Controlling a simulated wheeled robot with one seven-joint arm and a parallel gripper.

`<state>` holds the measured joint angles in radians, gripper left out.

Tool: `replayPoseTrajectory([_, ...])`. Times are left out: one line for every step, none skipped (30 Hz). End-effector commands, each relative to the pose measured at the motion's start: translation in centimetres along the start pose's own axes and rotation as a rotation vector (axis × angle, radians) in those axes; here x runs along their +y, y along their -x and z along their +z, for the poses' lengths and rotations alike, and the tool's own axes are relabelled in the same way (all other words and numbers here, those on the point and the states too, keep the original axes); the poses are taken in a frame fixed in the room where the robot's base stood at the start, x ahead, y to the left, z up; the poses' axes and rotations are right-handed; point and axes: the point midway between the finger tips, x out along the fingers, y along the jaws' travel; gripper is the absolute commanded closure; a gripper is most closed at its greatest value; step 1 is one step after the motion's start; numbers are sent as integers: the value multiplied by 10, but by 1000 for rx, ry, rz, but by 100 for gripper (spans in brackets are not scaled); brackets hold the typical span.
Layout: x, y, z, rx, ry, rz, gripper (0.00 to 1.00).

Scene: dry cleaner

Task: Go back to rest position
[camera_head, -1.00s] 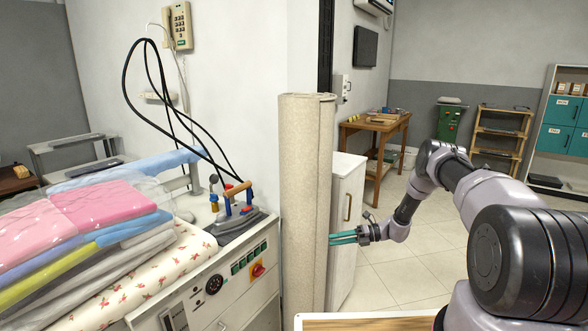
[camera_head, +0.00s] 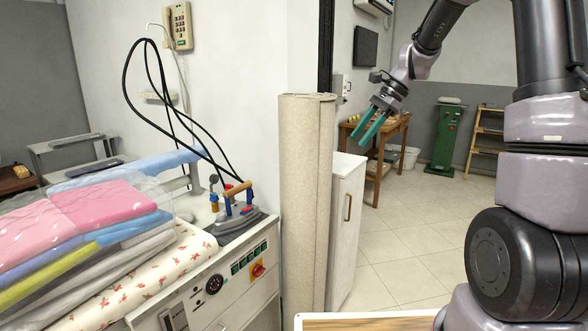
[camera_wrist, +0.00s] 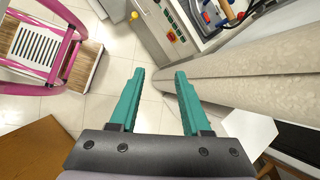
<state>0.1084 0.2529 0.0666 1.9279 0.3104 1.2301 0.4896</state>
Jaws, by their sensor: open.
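My gripper (camera_head: 366,142) is raised at the right of the head view, with its teal fingers apart and pointing down to the left. Nothing is between the fingers. It hangs above and in front of the white cabinet (camera_head: 346,230) in the picture, right of the beige rolled carpet (camera_head: 306,200). In the wrist view my gripper (camera_wrist: 157,82) is also open and empty, with tiled floor below it. The carpet (camera_wrist: 265,75) shows at the right there.
An ironing station (camera_head: 215,290) with an iron (camera_head: 238,205) and folded fabrics (camera_head: 90,230) stands left. A wooden table (camera_head: 385,130) and a green machine (camera_head: 444,138) are behind. A pink-framed thing (camera_wrist: 50,45) stands at the wrist view's left. Tiled floor (camera_head: 420,225) is clear.

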Motion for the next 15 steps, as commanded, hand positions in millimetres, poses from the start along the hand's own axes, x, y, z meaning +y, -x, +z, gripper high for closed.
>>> replayPoseTrajectory([12, 17, 13, 42, 68, -20, 52])
replayPoseTrajectory([20, 25, 19, 66, 109, -27, 52])
replayPoseTrajectory([30, 36, 26, 99, 164, -38, 52])
replayPoseTrajectory([38, 43, 32, 124, 205, -45, 52])
replayPoseTrajectory([46, 51, 37, 149, 246, -53, 52])
replayPoseTrajectory([58, 60, 43, 183, 300, -62, 52])
replayPoseTrajectory([67, 66, 48, 208, 339, -68, 52])
replayPoseTrajectory([75, 73, 52, 234, 379, -76, 52])
replayPoseTrajectory([87, 80, 57, 268, 432, -83, 52])
replayPoseTrajectory([96, 86, 62, 294, 471, -90, 52])
replayPoseTrajectory([105, 91, 65, 319, 511, -95, 52])
replayPoseTrajectory([118, 97, 70, 354, 563, -102, 52])
replayPoseTrajectory([127, 102, 73, 380, 602, -108, 52])
replayPoseTrajectory([136, 106, 76, 406, 640, -112, 52])
replayPoseTrajectory([148, 111, 79, 442, 690, -119, 52])
